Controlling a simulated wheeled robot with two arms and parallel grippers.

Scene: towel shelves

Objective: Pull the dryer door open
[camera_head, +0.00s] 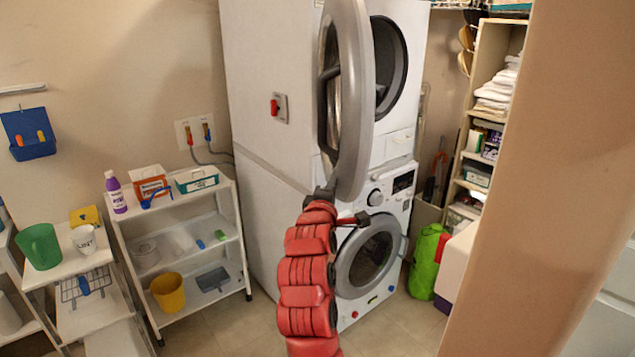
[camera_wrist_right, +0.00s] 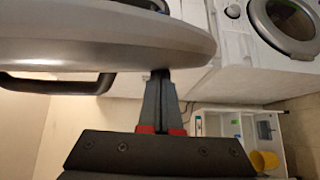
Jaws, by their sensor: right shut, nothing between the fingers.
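The dryer (camera_head: 262,85) is the upper machine of a white stack. Its round door (camera_head: 352,100), with a grey rim, stands swung out from the dark round opening (camera_head: 388,62). A dark handle (camera_head: 328,75) is on the door's outer side. My right gripper (camera_head: 326,190) is at the lower edge of the door, at the end of my red arm. In the right wrist view the gripper (camera_wrist_right: 160,78) is shut and empty, its tips at the door's rim (camera_wrist_right: 110,45); whether they touch it I cannot tell. The handle (camera_wrist_right: 55,85) is left of the tips. My left gripper is not in view.
The washer (camera_head: 385,225) stands below, its round door (camera_head: 368,257) shut. A white shelf rack (camera_head: 235,235) with bottles and boxes is on the left. A towel shelf (camera_head: 482,70) and a green bag (camera_head: 425,260) are on the right. A beige post (camera_head: 540,170) blocks the right foreground.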

